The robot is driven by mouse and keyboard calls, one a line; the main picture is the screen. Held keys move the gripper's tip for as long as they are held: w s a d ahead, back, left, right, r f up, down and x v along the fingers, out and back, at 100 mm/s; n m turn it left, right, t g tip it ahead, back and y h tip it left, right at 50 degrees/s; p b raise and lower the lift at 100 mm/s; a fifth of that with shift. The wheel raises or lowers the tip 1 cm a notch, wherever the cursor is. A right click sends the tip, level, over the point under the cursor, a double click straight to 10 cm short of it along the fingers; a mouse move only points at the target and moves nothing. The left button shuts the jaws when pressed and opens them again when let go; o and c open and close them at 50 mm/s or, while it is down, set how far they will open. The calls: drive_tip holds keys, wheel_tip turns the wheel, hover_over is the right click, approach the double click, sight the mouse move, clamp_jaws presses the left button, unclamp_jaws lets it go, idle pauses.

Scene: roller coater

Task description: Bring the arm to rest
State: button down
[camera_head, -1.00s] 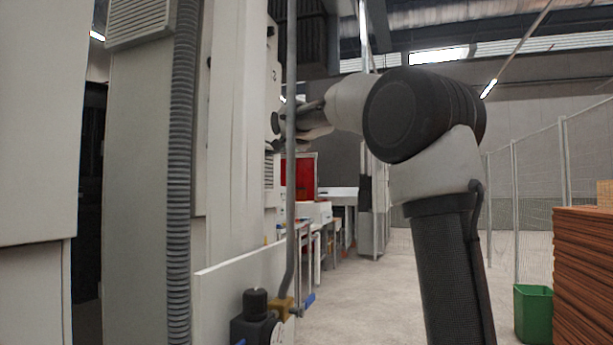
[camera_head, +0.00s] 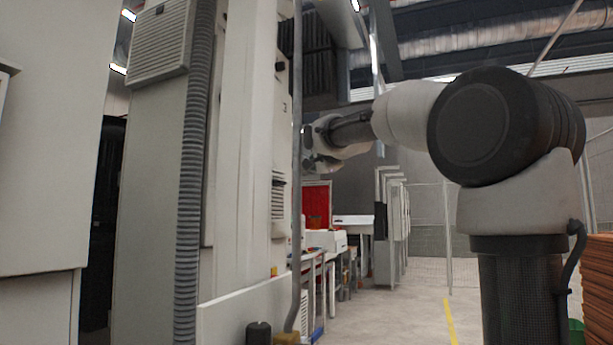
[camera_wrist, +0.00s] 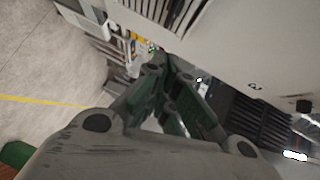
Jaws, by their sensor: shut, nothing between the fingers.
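My arm rises at the right of the head view and bends left at a dark round joint, with its wrist reaching toward the tall machine. My gripper (camera_wrist: 167,72) shows in the wrist view with its fingers brought together and nothing between them. In the head view the gripper's fingertips are hidden or too small to make out near the machine's edge. The tall pale machine (camera_head: 245,150) stands just left of the wrist in the head view. I cannot tell the exact gap between them.
A vertical grey pipe (camera_head: 297,200) runs along the machine's edge. Work tables (camera_head: 325,240) and a red panel (camera_head: 317,203) stand behind. A brown stack (camera_head: 598,275) and a green bin (camera_head: 576,328) are at the right. The floor (camera_head: 400,315) in the middle is clear.

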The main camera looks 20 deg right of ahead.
drive_tip(key=shift+s+r, duration=0.2)
drive_tip(key=shift+s, duration=1.6)
